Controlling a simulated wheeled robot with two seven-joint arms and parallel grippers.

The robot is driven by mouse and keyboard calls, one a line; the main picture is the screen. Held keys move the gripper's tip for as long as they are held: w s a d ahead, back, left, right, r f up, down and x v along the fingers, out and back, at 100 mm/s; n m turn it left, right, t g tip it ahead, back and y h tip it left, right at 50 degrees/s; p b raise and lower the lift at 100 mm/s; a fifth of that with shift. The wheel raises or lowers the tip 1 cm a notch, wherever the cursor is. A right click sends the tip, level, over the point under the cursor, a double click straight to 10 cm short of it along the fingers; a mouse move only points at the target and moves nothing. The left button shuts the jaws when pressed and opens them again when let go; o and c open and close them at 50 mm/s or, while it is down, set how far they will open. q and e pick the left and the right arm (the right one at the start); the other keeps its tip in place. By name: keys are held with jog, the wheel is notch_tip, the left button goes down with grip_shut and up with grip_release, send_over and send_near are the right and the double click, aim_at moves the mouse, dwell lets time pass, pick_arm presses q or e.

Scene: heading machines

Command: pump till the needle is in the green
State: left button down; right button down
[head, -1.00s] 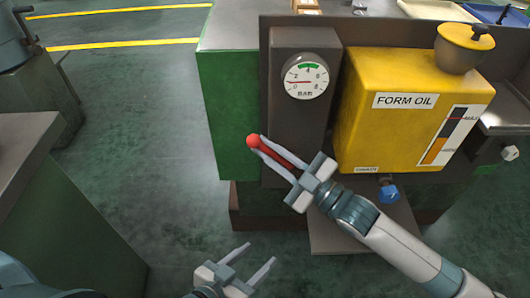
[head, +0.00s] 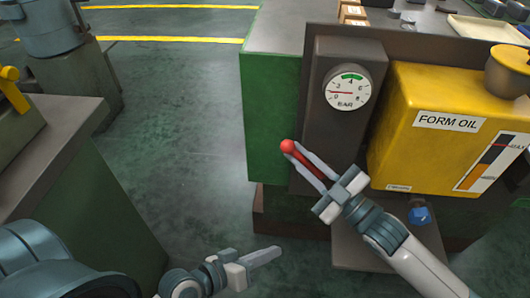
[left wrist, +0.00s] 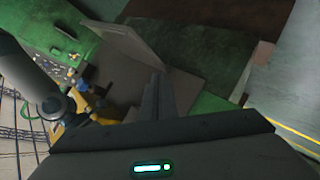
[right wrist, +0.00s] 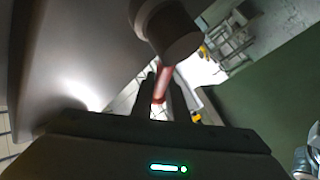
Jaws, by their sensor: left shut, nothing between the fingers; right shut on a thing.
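The pressure gauge (head: 348,88) is a white dial marked BAR on a dark grey column. Its green band is at the top; its red needle points left, outside and below the green. The red pump lever (head: 288,147) ends in a round knob low beside the column. My right gripper (head: 306,165) is shut on the lever, and the red rod (right wrist: 162,82) shows between its fingers in the right wrist view. My left gripper (head: 265,257) is shut and empty, low over the floor, apart from the pump; its fingers (left wrist: 158,97) are together in the left wrist view.
A yellow FORM OIL tank (head: 440,130) stands right of the column, with a blue knob (head: 420,215) below it. A green machine (head: 270,110) stands behind. A grey-topped green cabinet (head: 75,170) is at left. Open floor (head: 185,130) lies between.

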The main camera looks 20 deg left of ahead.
pick_arm(q)
jog(key=w+a+r+n+t+h, duration=0.1)
jog(key=a+r+n+t+h, duration=0.1)
jog(key=a+r+n, duration=0.4)
jog(key=w+a+r+n+t+h, duration=0.2)
jog(key=a+r+n+t, duration=0.3)
jog(key=a+r, duration=0.4)
notch_tip(320, 180, up, 3)
jog(key=shift+w+a+f+n+h, duration=0.15)
jog(key=shift+w+n+h, duration=0.1)
jog(key=shift+n+h, duration=0.45)
jog(key=s+d+x, duration=0.2)
jog(key=x, duration=1)
jog(key=shift+w+d+r, duration=0.35)
jog(key=shift+w+r, duration=0.05)
jog(key=shift+r, duration=0.1)
